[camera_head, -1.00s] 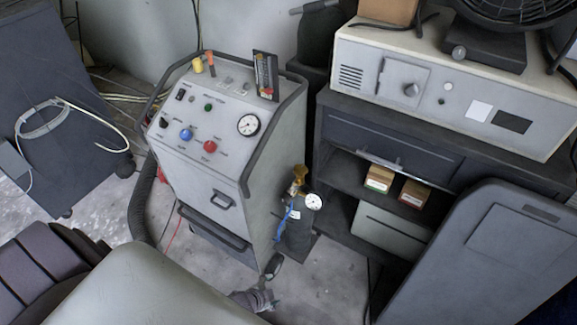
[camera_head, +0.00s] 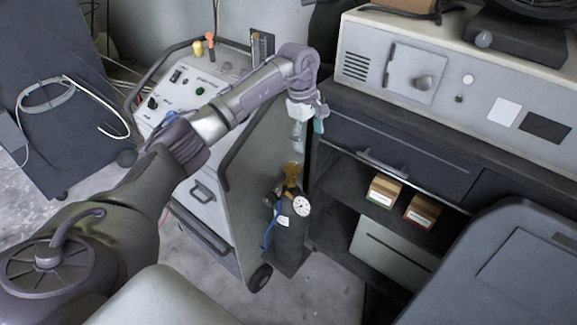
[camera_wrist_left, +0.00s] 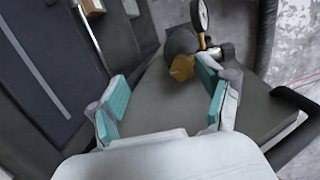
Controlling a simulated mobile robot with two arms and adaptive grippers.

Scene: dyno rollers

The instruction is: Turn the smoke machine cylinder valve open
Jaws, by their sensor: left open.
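The smoke machine (camera_head: 205,190) is a grey cabinet with a control panel on top, partly hidden by my left arm. A dark gas cylinder (camera_head: 291,240) stands at its right side. The brass valve (camera_head: 291,172) sits on top of the cylinder, with a round white gauge (camera_head: 301,206) beside it. My left gripper (camera_head: 308,130) is above the valve, pointing down, and is apart from it. In the left wrist view the open, teal-padded fingers of my left gripper (camera_wrist_left: 166,103) have the brass valve (camera_wrist_left: 182,68) ahead between them. My right gripper is not in view.
A dark cabinet (camera_head: 385,145) with a drawer and open shelf stands close to the right of the cylinder. Two small boxes, one (camera_head: 384,190) with a green label, sit on the shelf. A grey panel (camera_head: 500,265) fills the lower right.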

